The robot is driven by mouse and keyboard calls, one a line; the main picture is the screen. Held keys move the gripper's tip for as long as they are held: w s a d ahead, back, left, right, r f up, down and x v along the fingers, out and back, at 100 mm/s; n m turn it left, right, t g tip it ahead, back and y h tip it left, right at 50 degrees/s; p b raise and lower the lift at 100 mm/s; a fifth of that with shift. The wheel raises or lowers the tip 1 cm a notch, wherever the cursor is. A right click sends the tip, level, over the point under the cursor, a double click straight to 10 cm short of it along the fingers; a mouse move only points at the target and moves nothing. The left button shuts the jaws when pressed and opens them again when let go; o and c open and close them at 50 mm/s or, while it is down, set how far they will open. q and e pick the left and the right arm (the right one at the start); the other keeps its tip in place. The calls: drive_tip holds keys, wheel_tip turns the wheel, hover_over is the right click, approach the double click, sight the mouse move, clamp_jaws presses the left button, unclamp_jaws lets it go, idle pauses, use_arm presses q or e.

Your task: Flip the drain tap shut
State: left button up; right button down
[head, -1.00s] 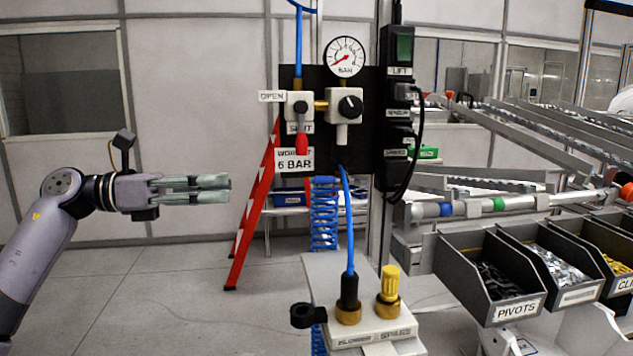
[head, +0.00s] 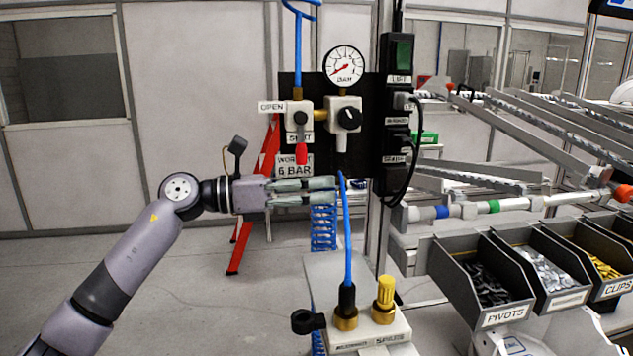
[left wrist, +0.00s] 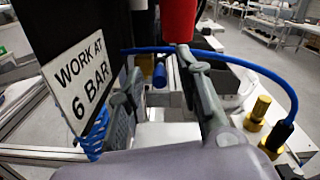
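My left gripper (head: 333,190) is in front of the panel, below the red-handled valve (head: 301,152); its fingers are apart with nothing between them. That red handle hangs straight down by a SHUT label, with an OPEN label to its left. A black tap-like piece (head: 308,321) sticks out from the left of the pale block (head: 370,336), below my gripper; which part is the drain tap cannot be told, as the block's labels are too small to read. The left wrist view shows the open fingers (left wrist: 160,66) beside the pressure sign (left wrist: 82,80). My right gripper is not in view.
A blue hose (head: 347,235) rises from the block close to my fingertips. A yellow knob (head: 384,292) stands on the block. A gauge (head: 344,65) and black regulator knob (head: 348,117) are above. Part bins (head: 490,315) stand at right; open floor lies at left.

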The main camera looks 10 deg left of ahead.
use_arm(q)
drive_tip(key=shift+d, duration=0.1)
drive_tip(key=shift+c, duration=0.2)
clamp_jaws()
idle(0.4)
